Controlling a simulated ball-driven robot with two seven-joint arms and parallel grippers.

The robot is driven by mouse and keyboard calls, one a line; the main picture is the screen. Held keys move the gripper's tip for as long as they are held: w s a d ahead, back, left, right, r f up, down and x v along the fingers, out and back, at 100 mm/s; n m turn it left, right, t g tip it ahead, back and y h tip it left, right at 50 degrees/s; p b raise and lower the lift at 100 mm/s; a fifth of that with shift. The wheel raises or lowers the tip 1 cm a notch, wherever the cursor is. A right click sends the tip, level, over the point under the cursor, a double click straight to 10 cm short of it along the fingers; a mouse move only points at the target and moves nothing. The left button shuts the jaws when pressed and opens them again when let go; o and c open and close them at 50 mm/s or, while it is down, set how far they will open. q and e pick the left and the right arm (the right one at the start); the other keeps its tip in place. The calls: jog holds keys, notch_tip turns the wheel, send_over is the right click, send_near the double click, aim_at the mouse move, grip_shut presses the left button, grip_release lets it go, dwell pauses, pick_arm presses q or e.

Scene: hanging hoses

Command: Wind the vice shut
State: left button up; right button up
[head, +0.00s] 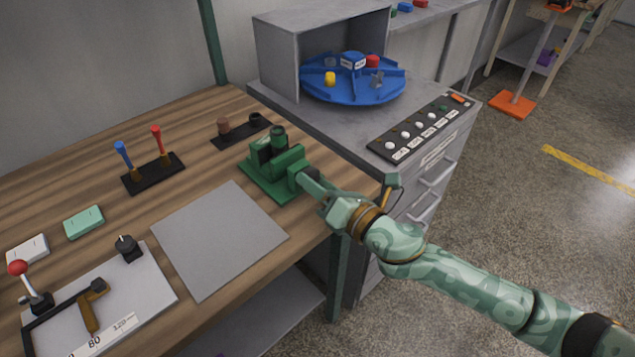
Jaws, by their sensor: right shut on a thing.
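The green vice (273,165) stands on the wooden bench near its right end. Its jaws are at the upper left of its body, and I cannot tell how wide the gap between them is. My right gripper (320,194) is at the vice's front right end, shut on the vice handle. The handle itself is mostly hidden behind the gripper. My right arm comes in from the lower right. My left gripper is out of view.
A grey mat (219,240) lies left of the gripper. Blue and red levers (153,172) stand farther back. A grey cabinet (440,150) with a button panel (424,127) and blue turntable (352,78) adjoins the bench. Open floor lies at right.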

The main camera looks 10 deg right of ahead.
jog(key=o, duration=1)
jog(key=shift+d, duration=0.1)
jog(key=shift+v, duration=8.1)
